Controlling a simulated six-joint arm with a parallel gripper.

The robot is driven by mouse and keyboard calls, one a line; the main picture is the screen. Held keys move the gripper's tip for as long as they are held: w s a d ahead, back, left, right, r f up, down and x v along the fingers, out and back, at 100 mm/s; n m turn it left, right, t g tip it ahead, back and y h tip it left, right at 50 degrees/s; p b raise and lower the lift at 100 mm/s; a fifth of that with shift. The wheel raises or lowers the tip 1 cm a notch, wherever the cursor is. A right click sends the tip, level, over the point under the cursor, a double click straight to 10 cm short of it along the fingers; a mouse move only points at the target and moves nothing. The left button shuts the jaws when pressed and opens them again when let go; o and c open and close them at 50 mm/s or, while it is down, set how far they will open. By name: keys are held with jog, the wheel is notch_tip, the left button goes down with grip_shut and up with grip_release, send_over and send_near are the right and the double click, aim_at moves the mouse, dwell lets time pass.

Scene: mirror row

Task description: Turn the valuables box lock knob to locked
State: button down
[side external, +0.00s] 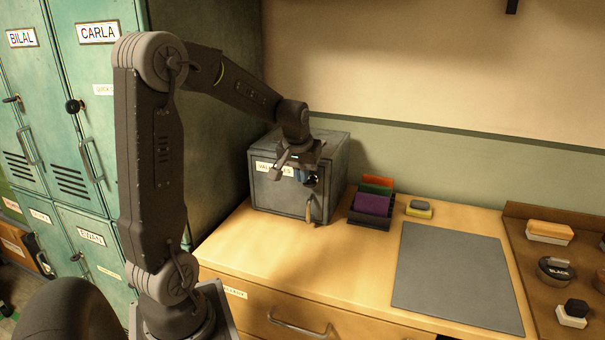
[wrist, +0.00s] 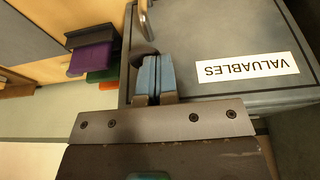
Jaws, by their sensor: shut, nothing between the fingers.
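The valuables box (side external: 277,196) is a grey metal box on the wooden counter, with a white label on its front. In the wrist view its front (wrist: 215,25) fills the right side, with the label VALUABLES (wrist: 248,70) upside down. A metal handle (side external: 309,211) hangs low on the front near its right edge; it also shows at the top of the wrist view (wrist: 146,20). My gripper (side external: 309,181) is at the upper right of the box front. Its blue fingertips (wrist: 154,78) are together and empty. Contact cannot be told.
A dark rack with purple and orange folders (side external: 372,200) stands right of the box. Beyond it are a yellow sponge (side external: 419,209), a grey mat (side external: 452,278) and a brown tray (side external: 545,280) with small items. Green lockers (side external: 90,130) stand at left.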

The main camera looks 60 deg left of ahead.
jog(key=shift+s+a+f+t+h, duration=0.1)
jog(key=shift+s+a+t+h, duration=0.05)
jog(key=shift+t+h, duration=0.9)
jog(key=shift+s+a+f, duration=0.1)
jog(key=shift+f, duration=0.1)
jog(key=shift+s+a+f, duration=0.35)
jog(key=shift+f, duration=0.65)
dwell(0.4)
jog(key=shift+r, duration=0.1)
dwell(0.4)
